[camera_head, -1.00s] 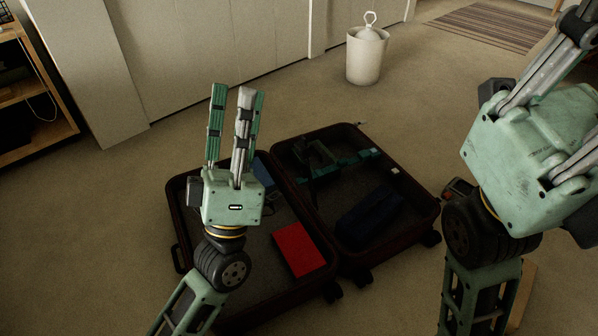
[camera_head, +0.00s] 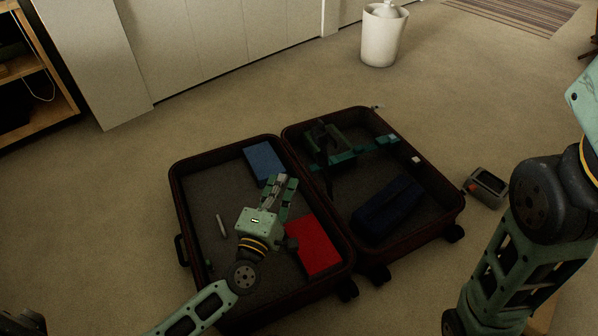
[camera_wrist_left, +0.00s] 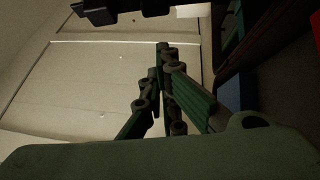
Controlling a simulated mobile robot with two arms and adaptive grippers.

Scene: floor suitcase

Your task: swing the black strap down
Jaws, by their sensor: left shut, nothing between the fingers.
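An open dark suitcase (camera_head: 224,145) lies on the floor with its two halves side by side. In its right half, a black strap (camera_head: 324,142) lies near the far left corner beside a green band (camera_head: 342,160); its exact outline is hard to tell in the dark. My left gripper (camera_head: 286,182) is over the left half, near the middle hinge, left of and nearer than the strap. It is shut and empty. In the left wrist view its fingers (camera_wrist_left: 163,52) come together at the tips. My right gripper's fingers are outside the head view.
A blue book (camera_head: 264,163), a red book (camera_head: 314,246) and a small grey stick (camera_head: 221,226) lie in the left half. Dark blue cloth (camera_head: 388,207) lies in the right half. A small grey device (camera_head: 487,186) and a white bin (camera_head: 383,36) stand on the floor outside.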

